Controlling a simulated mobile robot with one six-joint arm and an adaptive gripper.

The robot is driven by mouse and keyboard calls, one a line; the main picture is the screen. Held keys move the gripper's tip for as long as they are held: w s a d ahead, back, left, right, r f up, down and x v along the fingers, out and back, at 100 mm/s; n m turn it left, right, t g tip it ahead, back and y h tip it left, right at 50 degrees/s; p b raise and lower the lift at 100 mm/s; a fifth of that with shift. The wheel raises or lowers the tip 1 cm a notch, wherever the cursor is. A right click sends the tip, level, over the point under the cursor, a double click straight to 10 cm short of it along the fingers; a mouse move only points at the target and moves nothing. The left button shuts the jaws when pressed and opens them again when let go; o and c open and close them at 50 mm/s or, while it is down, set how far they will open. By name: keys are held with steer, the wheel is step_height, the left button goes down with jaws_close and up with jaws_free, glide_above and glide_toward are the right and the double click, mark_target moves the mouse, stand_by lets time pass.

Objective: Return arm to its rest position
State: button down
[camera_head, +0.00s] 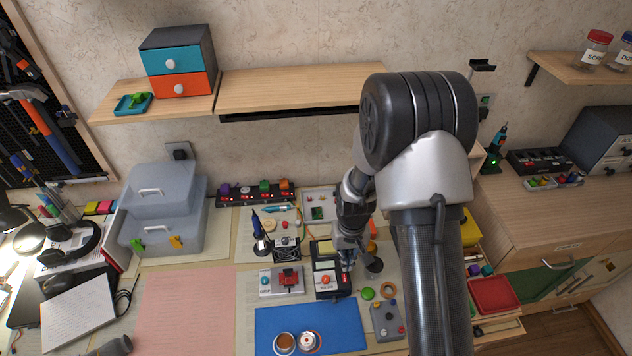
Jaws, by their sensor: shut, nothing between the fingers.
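My arm reaches up from the lower right of the head view, bends at a large dark joint, and comes back down towards the workbench. My gripper (347,266) points down, shut and empty, at the right edge of a black device with an orange dial (327,281). I cannot tell how high it is above the bench or whether it touches the device. The arm's upper link and joint hide part of the wall, the bench and the shelf's right end.
A blue mat (290,335) with two round spools lies in front. A grey control box (387,320) is close by on the right. A translucent toolbox (163,212) stands on the left. A shelf (300,88) spans the wall above. The pink mat (185,310) is bare.

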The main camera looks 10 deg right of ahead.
steer(key=s+r+t+b, duration=0.1)
steer(key=s+r, duration=0.1)
steer(key=r, duration=0.8)
steer(key=s+r+t, duration=0.1)
steer(key=s+r, duration=0.2)
steer(key=r, duration=0.7)
steer(key=s+r+t, duration=0.1)
steer(key=s+r, duration=0.4)
steer(key=s, duration=0.3)
steer(key=s+r+t+b, duration=0.1)
steer(key=s+r, duration=0.4)
steer(key=s, duration=0.3)
steer(key=shift+s+r+t, duration=0.25)
steer(key=shift+r+t, duration=0.05)
steer(key=shift+w, duration=0.15)
